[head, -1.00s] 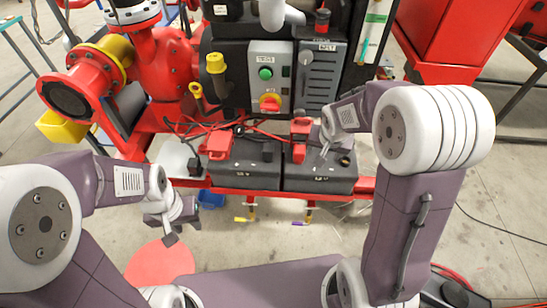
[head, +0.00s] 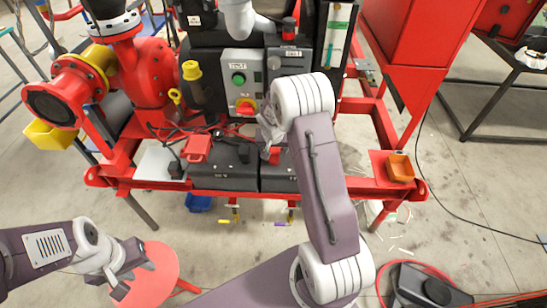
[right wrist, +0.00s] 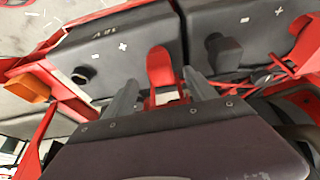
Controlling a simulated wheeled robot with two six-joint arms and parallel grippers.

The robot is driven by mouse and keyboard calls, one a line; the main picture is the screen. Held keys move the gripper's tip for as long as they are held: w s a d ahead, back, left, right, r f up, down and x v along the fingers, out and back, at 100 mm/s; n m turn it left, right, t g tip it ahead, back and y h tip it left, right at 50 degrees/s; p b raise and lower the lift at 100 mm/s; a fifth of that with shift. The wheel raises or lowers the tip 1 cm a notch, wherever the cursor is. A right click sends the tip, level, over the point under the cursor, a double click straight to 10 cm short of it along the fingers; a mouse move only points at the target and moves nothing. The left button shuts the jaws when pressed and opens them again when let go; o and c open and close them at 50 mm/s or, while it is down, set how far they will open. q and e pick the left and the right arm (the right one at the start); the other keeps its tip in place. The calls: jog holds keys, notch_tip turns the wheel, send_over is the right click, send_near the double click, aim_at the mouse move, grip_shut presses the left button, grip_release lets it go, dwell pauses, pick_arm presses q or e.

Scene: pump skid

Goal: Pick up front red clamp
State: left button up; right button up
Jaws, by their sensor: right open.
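A red clamp (head: 272,155) sits on the right-hand black battery (head: 278,180), partly hidden by my right arm. In the right wrist view this clamp (right wrist: 160,72) stands between the fingers of my right gripper (right wrist: 163,92), which are open on either side of it. A second red clamp (head: 197,148) sits on the left-hand battery (head: 222,172); red also shows at the right edge of the wrist view (right wrist: 303,42). In the head view my right gripper is mostly hidden behind its own arm. My left gripper (head: 130,275) is open and empty over the red stool.
Red cables lie behind the batteries beside a control box (head: 241,82). A black clamp (right wrist: 222,52) stands near the gripper in the wrist view. The red skid rail (head: 225,197) runs along the front. The round red stool (head: 160,268) stands lower left.

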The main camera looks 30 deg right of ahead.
aim_at(274, 149)
jog(key=x, duration=0.3)
jog(key=p+x, duration=0.1)
jog(key=x, duration=0.1)
jog(key=shift+w+d+f, duration=0.1)
jog(key=shift+w+d, duration=0.2)
jog(key=shift+w, duration=0.15)
grip_shut()
jog(key=shift+r, duration=0.2)
jog(key=shift+r, duration=0.35)
notch_tip(274, 149, up, 3)
jog(key=s+d+r, duration=0.2)
jog(key=s+r, duration=0.5)
jog(key=s, duration=0.4)
jog(key=shift+s+d, duration=0.25)
